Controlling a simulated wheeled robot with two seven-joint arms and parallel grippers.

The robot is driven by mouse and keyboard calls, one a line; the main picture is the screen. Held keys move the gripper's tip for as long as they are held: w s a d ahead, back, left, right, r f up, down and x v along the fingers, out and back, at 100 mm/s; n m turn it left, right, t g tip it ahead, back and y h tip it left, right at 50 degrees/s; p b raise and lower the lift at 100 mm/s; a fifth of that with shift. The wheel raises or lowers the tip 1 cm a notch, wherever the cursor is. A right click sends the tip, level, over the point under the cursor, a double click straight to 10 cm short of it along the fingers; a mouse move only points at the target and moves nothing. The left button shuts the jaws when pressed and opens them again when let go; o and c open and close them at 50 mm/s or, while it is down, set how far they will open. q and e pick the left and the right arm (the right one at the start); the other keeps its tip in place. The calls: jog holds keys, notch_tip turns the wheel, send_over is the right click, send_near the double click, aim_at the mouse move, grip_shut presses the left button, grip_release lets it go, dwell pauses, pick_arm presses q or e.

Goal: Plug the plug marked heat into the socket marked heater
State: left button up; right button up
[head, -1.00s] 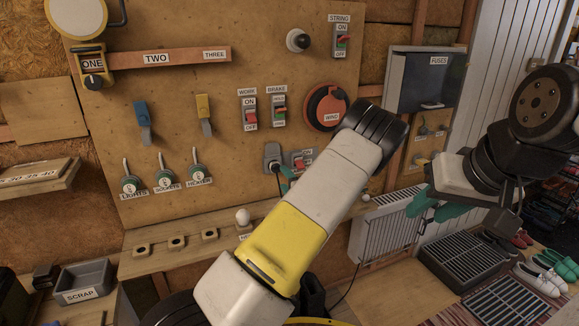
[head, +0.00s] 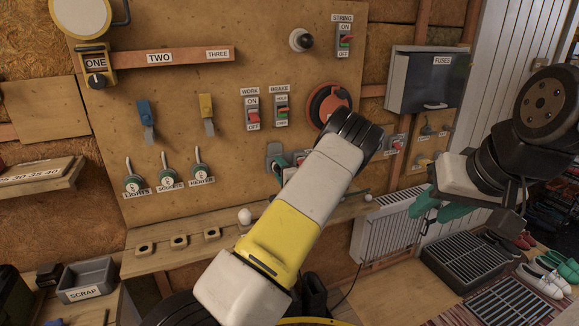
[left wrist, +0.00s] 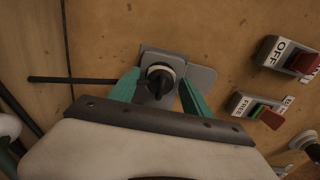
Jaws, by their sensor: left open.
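My left gripper (left wrist: 155,92) is open, its two green fingers on either side of a round black plug-like piece (left wrist: 160,79) on a grey plate (left wrist: 203,78) fixed to the board. A gap shows beside the piece. A dark cable or rod (left wrist: 75,79) runs left from it. In the head view the grey plate (head: 273,150) shows at the lower middle of the board, with the left gripper (head: 283,166) at it, partly hidden by my forearm. No heat marking is readable on the black piece. My right gripper (head: 435,205) is off to the right, away from the board.
A lever labelled heater (head: 202,168) is on the board. Right of the plate in the wrist view are a switch labelled free (left wrist: 257,110) and one labelled off (left wrist: 290,60). A wooden shelf (head: 160,262) runs below. A radiator (head: 388,235) stands at right.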

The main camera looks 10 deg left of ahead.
pick_arm(q)
grip_shut()
jog(key=shift+s+d, duration=0.45)
jog(key=shift+s, duration=0.15)
dwell(0.6)
jog(key=shift+v, duration=1.2)
jog(key=shift+r, duration=0.1)
